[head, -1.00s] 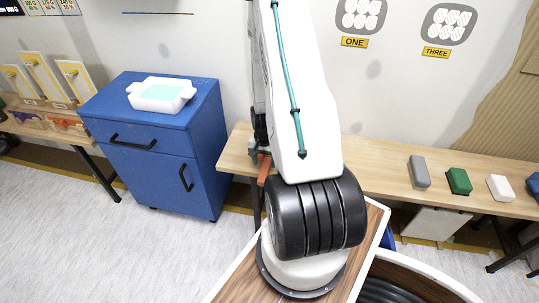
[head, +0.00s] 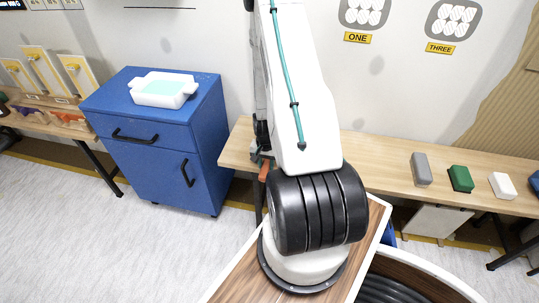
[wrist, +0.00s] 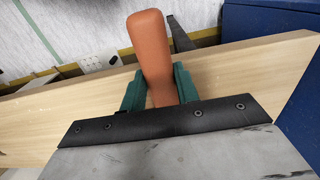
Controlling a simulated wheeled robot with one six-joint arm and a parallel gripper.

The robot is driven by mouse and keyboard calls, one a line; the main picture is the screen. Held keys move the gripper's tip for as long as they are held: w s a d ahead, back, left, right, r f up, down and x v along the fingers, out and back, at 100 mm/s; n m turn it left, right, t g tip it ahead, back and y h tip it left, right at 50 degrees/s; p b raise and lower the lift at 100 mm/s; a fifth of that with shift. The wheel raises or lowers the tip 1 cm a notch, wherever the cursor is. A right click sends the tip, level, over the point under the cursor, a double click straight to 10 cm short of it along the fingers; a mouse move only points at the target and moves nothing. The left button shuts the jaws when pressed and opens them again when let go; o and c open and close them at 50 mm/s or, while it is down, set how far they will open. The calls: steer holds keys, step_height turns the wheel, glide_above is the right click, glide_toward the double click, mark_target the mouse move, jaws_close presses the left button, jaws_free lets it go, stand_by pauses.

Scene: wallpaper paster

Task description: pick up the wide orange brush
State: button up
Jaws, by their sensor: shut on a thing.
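The wide orange brush (wrist: 154,48) fills the middle of the wrist view, with its rounded orange handle pointing up in the picture. Below the handle are a wide black riveted band and a broad, scuffed grey flat part that runs off the bottom edge. My gripper (wrist: 160,88) is shut on the handle, one green finger on each side, just above the black band. In the head view my gripper is mostly hidden behind my arm. Only a small orange piece (head: 264,171) shows there, at the edge of the wooden table.
A long wooden table (head: 385,160) runs along the wall, with grey (head: 421,169), green (head: 461,178) and white (head: 502,185) blocks on its right part. Floor between is clear.

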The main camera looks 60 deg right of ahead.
steer(key=shift+r, duration=0.1)
steer(key=shift+r, duration=0.85)
steer(key=shift+s+a+r, duration=0.1)
steer(key=shift+s+r, duration=0.15)
steer(key=shift+r, duration=0.25)
steer(key=shift+s+r, duration=0.2)
steer(key=shift+r, duration=0.25)
steer(key=s+a+r, duration=0.1)
steer(key=s+a, duration=0.2)
steer(key=s, duration=1.1)
steer(key=shift+s+a+r, duration=0.15)
steer(key=shift+s, duration=0.2)
steer(key=shift+c, duration=0.7)
steer(key=shift+s, duration=0.1)
